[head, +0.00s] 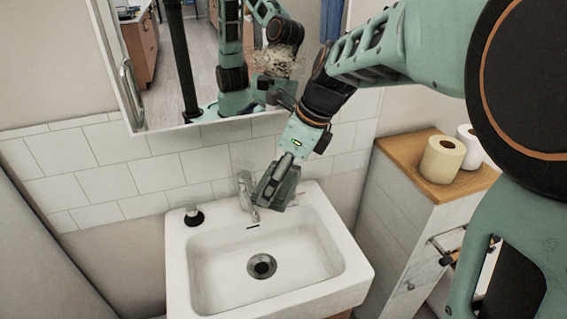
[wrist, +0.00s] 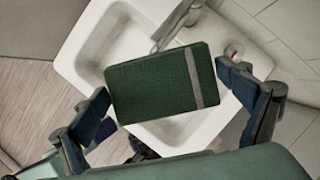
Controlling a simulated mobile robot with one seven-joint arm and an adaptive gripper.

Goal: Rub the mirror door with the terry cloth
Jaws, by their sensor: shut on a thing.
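The mirror door (head: 208,60) hangs on the wall above the sink, with a handle (head: 128,82) at its left side. It reflects my arm and the room. A speckled beige patch (head: 278,62) shows on its right part. My gripper (head: 276,182) is low in front of the wall tiles, below the mirror's lower edge and apart from the glass. It is shut on the folded dark green terry cloth (wrist: 160,84), which has a pale stripe near one end. The cloth also shows in the head view (head: 286,188), partly hidden by the gripper, above the sink's back edge.
The white sink (head: 340,262) is below the gripper, with its faucet (head: 245,190) close beside the cloth. A wood-topped cabinet (head: 405,150) with two paper rolls (head: 441,160) stands at right.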

